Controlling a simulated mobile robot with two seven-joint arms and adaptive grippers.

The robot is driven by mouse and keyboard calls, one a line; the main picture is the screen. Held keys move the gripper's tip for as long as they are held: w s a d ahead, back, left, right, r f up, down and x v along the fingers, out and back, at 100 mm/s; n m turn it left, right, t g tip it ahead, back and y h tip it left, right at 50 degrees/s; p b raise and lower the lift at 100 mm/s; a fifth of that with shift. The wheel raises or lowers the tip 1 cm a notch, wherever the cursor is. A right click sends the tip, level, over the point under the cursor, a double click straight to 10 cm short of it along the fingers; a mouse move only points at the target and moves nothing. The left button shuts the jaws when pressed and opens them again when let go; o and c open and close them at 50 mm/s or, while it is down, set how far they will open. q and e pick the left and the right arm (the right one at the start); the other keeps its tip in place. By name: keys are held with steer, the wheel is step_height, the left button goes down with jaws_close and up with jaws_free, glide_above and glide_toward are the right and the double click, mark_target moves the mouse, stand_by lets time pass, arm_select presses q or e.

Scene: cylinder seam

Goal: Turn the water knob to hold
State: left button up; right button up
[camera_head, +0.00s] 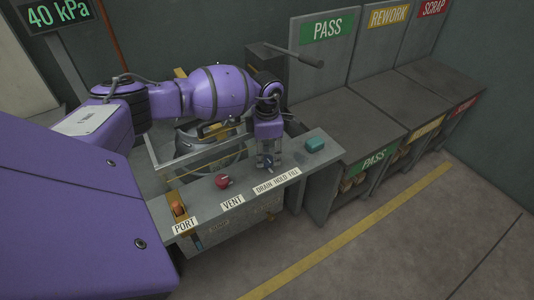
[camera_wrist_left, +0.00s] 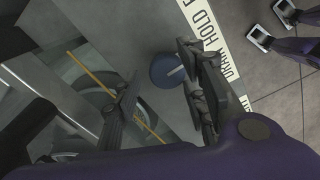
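The blue water knob (camera_head: 267,163) sits on the grey bench top behind the DRAIN HOLD FILL label (camera_head: 277,181). In the left wrist view the knob (camera_wrist_left: 163,72) is round with a pale pointer mark, which points toward the label strip (camera_wrist_left: 213,32), roughly square to it. The exact word it points at is unclear. My left gripper (camera_head: 268,158) points down over the knob. In the left wrist view its fingers (camera_wrist_left: 158,100) are spread, with the knob between and beyond them. The right-hand finger appears close to the knob's edge; contact cannot be told. My right gripper is not in view.
A red vent knob (camera_head: 222,181) and an orange port part (camera_head: 178,209) stand left of the water knob. A teal block (camera_head: 315,145) sits to its right. A round vessel (camera_head: 205,150) lies behind. PASS (camera_head: 327,28), REWORK and SCRAP bays line the right.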

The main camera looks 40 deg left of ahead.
mark_target(267, 157)
arm_select(q)
step_height(267, 157, up, 11)
steer(key=shift+r, duration=0.15)
stand_by(0.6)
